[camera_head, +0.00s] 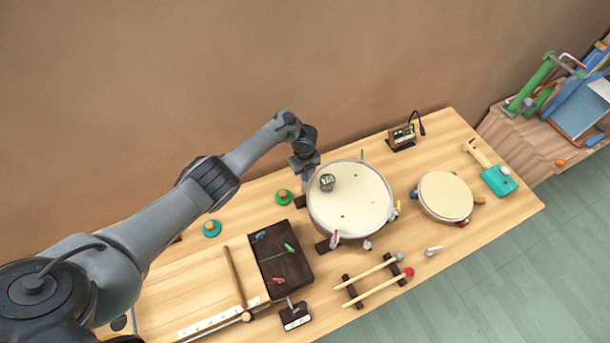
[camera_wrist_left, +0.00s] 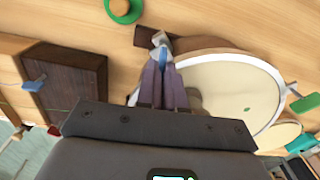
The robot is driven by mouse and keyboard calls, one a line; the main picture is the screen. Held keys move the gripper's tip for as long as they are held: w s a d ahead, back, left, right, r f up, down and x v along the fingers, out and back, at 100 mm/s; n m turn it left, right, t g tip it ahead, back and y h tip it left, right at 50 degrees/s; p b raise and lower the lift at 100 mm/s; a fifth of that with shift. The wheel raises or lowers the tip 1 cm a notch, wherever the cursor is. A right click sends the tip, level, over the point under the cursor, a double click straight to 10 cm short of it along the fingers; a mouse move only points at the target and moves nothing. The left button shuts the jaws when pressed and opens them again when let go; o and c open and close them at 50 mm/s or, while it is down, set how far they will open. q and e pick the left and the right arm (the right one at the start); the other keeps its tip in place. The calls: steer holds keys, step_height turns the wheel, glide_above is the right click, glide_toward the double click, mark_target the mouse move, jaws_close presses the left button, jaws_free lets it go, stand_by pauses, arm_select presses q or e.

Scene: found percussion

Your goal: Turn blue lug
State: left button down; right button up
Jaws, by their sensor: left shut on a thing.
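The large drum (camera_head: 355,212) with a cream skin stands on the wooden table, and its skin also fills the right of the left wrist view (camera_wrist_left: 232,90). The blue lug (camera_wrist_left: 163,55) is at the drum's rim, between the fingertips of my left gripper (camera_wrist_left: 161,66). The gripper is shut on it, and the fingers hide part of it. In the head view my left gripper (camera_head: 305,178) reaches down at the drum's upper left edge; the blue lug is hidden there. My right gripper is not in view.
A small gauge (camera_head: 327,182) sits on the skin. A dark block with coloured keys (camera_head: 286,262) stands to the left, a smaller drum (camera_head: 446,196) to the right. Mallets on a rack (camera_head: 372,281) lie in front. A green knob (camera_head: 284,197) is beside the gripper.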

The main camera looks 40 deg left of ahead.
arm_select(q)
steer(key=m+b, duration=0.2)
steer(key=m, duration=0.1)
steer(key=shift+f+m, duration=0.2)
steer(key=shift+m, duration=0.1)
steer(key=shift+s+r+m+b, duration=0.1)
steer(key=shift+r+m+b, duration=0.05)
steer(key=shift+m+b, duration=1.35)
steer(key=shift+m, duration=0.3)
steer(key=c, duration=1.3)
jaws_free()
steer(key=shift+o, duration=0.2)
steer(key=shift+r, duration=0.1)
